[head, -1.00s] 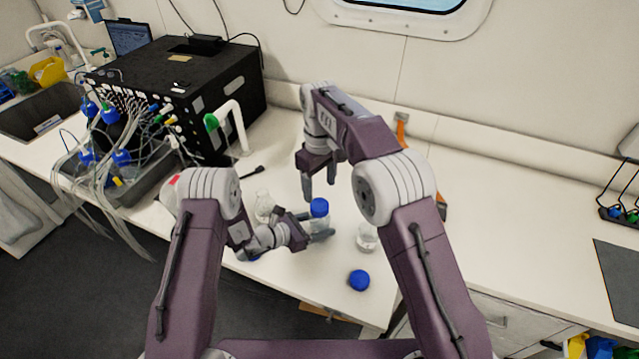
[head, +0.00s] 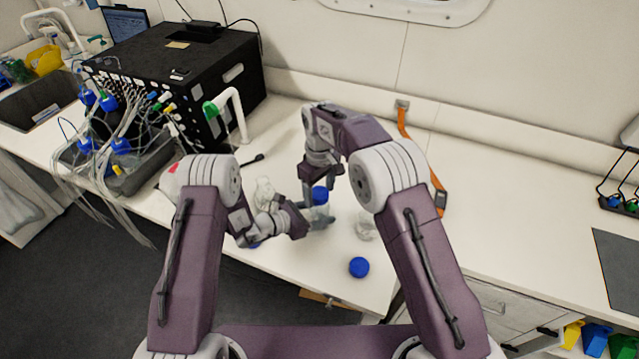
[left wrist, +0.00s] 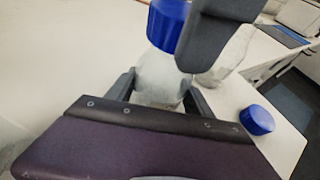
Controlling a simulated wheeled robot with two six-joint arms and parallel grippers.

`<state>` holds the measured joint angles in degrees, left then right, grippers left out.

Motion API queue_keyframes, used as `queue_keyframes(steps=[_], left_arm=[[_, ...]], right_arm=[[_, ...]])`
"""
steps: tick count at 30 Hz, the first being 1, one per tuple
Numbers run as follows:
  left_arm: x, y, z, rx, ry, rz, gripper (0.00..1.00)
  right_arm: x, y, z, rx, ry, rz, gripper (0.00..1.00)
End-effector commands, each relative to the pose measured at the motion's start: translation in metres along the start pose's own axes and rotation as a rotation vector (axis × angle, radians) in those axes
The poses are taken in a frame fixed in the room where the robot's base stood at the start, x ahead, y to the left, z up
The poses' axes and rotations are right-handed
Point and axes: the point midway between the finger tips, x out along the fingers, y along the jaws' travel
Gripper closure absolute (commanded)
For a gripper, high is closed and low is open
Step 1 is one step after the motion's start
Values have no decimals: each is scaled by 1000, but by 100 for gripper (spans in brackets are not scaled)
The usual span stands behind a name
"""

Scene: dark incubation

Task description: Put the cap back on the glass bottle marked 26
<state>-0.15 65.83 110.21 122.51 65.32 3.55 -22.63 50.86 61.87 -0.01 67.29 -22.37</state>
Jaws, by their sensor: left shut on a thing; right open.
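My left gripper (head: 318,222) is shut on a clear glass bottle (left wrist: 158,80) and holds it upright; it also shows in the head view (head: 317,213). A blue cap (left wrist: 167,25) sits at the top of this bottle; it also shows in the head view (head: 320,195). I cannot tell whether it is fully seated. My right gripper (head: 320,190) is open and points down at the cap. One of its fingers is close beside the cap in the left wrist view, and I cannot tell if it touches. No number is readable on any bottle.
Another clear bottle (head: 365,227) stands to the right, and one (head: 264,188) to the left. A loose blue cap (head: 358,267) lies near the bench's front edge. A black box (head: 180,75) with tubing stands at the left.

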Motion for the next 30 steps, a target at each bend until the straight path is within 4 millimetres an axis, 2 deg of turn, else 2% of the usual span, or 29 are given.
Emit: queue_keyframes(steps=[8, 15, 22, 23, 24, 25, 30], left_arm=[[0, 0, 0, 0, -1, 0, 100], [0, 0, 0, 0, -1, 0, 100], [0, 0, 0, 0, -1, 0, 100], [0, 0, 0, 0, -1, 0, 100], [0, 0, 0, 0, -1, 0, 100], [0, 0, 0, 0, -1, 0, 100], [0, 0, 0, 0, -1, 0, 100]], right_arm=[[1, 0, 0, 0, 0, 0, 35], [1, 0, 0, 0, 0, 0, 100], [1, 0, 0, 10, 0, 0, 100], [1, 0, 0, 10, 0, 0, 47], [1, 0, 0, 10, 1, 0, 36], [1, 0, 0, 10, 1, 0, 27], [1, 0, 0, 10, 0, 0, 27]])
